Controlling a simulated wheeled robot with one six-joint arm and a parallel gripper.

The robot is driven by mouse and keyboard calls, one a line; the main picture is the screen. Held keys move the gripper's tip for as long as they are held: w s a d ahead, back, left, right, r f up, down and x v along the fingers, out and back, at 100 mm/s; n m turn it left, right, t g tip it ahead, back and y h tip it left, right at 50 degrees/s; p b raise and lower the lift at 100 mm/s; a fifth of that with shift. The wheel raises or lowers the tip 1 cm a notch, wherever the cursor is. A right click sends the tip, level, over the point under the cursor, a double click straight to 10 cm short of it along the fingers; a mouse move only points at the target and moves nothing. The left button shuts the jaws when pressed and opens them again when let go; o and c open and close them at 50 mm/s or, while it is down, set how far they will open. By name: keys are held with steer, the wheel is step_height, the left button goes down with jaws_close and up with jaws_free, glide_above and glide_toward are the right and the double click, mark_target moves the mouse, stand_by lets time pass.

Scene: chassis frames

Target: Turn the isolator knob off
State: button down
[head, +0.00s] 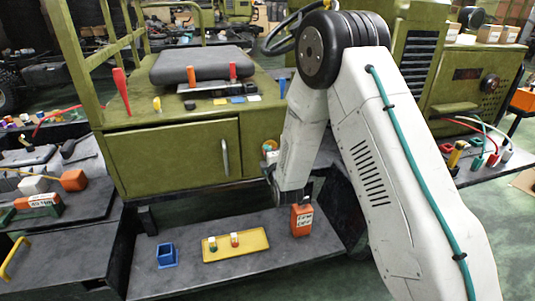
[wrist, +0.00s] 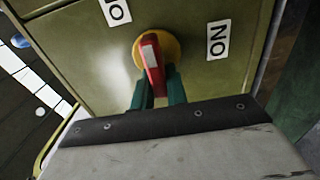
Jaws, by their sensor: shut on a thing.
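The isolator knob (wrist: 153,62) has a red handle with a white mark on a round yellow base, on an olive-green panel. In the wrist view its handle points nearly straight up, leaning slightly left, between two white labels. The label to the right (wrist: 218,40) reads ON. In the head view my arm hides much of this area, and I cannot make out the handle there.
An olive cabinet (head: 172,161) stands behind a low dark shelf. The shelf holds a blue open box (head: 167,256), a yellow tray (head: 235,257) with small parts, and an orange labelled block (head: 301,220) close below my wrist.

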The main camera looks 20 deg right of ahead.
steer(key=shift+f, duration=0.1)
stand_by(0.3)
steer(key=c, duration=1.4)
jaws_free()
steer(key=s, duration=0.8)
